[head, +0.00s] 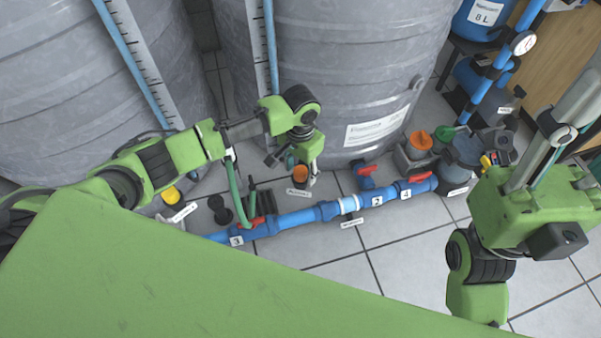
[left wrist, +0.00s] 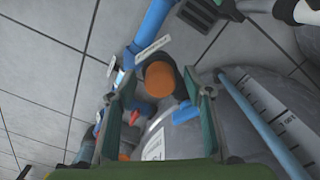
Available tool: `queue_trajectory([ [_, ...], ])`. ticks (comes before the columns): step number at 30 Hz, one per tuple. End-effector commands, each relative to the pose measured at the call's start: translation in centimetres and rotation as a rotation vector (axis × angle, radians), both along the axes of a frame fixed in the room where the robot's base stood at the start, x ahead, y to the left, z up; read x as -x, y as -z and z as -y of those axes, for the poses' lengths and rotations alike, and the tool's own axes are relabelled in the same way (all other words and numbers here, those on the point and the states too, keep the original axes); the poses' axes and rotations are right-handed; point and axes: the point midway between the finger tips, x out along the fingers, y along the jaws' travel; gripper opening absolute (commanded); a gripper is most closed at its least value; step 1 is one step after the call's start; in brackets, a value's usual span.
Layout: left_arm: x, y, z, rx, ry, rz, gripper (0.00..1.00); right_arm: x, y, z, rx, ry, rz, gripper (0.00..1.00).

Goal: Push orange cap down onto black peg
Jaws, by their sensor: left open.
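The orange cap (head: 300,173) shows above the black peg (head: 300,186), near the foot of the grey tank. In the left wrist view the cap (left wrist: 160,78) is a round orange top in line with the dark peg body (left wrist: 162,104). I cannot tell how far down the cap sits. My left gripper (head: 294,161) is open over the cap; in its wrist view the two green fingers (left wrist: 158,86) stand on either side of it, with gaps visible. My right arm is at the right of the head view, but I cannot make out its gripper fingers.
A blue pipe (head: 295,219) with red valve handles runs along the floor in front of the peg. Large grey tanks (head: 345,50) stand behind. Another orange cap (head: 420,140) is on a container to the right. Tiled floor (head: 400,270) in front is clear.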

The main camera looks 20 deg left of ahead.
Motion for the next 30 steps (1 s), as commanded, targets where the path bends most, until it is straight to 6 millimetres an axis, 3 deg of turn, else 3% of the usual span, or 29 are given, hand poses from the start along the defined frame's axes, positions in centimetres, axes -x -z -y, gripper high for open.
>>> queue_trajectory([
  [2, 0.0, 0.0, 0.0, 0.000, 0.000, 0.000, 0.47, 0.0, 0.0, 0.0, 0.000, 0.000, 0.000, 0.46],
  [6, 0.0, 0.0, 0.0, 0.000, 0.000, 0.000, 0.15, 0.0, 0.0, 0.0, 0.000, 0.000, 0.000, 0.46],
  [20, 0.0, -0.5, 0.0, 0.000, 0.000, 0.001, 0.15, 0.1, -0.3, 0.0, -0.001, -0.001, 0.002, 0.46],
  [23, -0.1, -1.3, 0.0, 0.002, 0.000, 0.001, 0.15, 0.2, -0.6, 0.1, -0.004, -0.001, 0.001, 0.46],
  [26, -0.1, -2.9, 0.1, 0.002, 0.000, 0.002, 0.15, 0.1, 0.4, 0.1, -0.001, -0.002, -0.047, 0.46],
  [30, 1.4, -6.3, 1.4, 0.004, 0.006, 0.001, 0.15, 0.5, 0.2, 0.3, -0.008, -0.005, -0.104, 0.46],
])
